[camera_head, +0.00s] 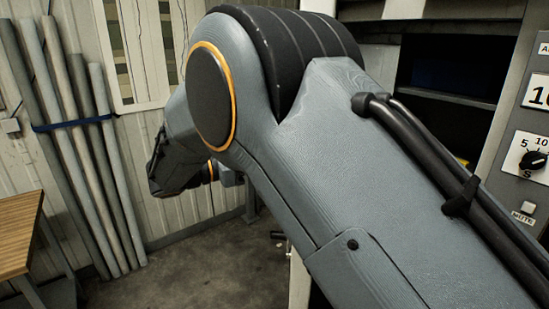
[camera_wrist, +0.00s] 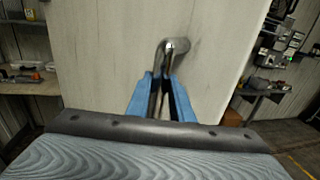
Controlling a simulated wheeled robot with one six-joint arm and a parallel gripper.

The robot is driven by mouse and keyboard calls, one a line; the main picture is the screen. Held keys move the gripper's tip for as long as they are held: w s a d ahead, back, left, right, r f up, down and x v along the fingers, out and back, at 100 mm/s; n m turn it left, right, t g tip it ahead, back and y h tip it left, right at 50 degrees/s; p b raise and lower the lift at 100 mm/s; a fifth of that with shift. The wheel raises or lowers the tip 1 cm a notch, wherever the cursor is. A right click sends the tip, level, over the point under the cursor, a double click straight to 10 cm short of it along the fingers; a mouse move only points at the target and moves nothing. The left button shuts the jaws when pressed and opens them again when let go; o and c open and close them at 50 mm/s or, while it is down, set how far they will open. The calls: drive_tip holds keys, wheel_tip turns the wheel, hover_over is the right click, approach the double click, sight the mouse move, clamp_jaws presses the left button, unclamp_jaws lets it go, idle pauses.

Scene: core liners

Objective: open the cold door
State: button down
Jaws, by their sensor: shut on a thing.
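A pale, flat door panel (camera_wrist: 105,45) fills the middle of the wrist view. A shiny metal handle (camera_wrist: 178,45) with a bent top stands out from it. My gripper (camera_wrist: 162,95), with blue fingers, is shut on the handle, one finger on each side. In the head view my own arm covers much of the picture, and neither the handle nor the gripper's fingertips can be made out there. The wrist view does not show clearly whether the door stands ajar.
Long grey tubes (camera_head: 85,150) lean on the wall at left, held by a blue strap. A wooden table (camera_head: 20,228) stands at lower left. A panel with a dial (camera_head: 533,160) is at right. Bare floor (camera_head: 190,270) shows between. Benches flank the door in the wrist view.

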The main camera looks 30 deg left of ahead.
drive_tip(key=shift+w+a+r, duration=0.1)
drive_tip(key=shift+w+r, duration=0.15)
drive_tip(key=c, duration=1.8)
unclamp_jaws()
drive_tip(key=shift+w+f, duration=0.1)
drive_tip(key=shift+o, duration=1.2)
drive_tip(key=shift+w, duration=0.2)
drive_tip(key=shift+s, duration=0.2)
drive_tip(key=shift+s+a+f, duration=0.1)
drive_tip(key=shift+s+f, duration=0.05)
drive_tip(key=shift+s, duration=0.1)
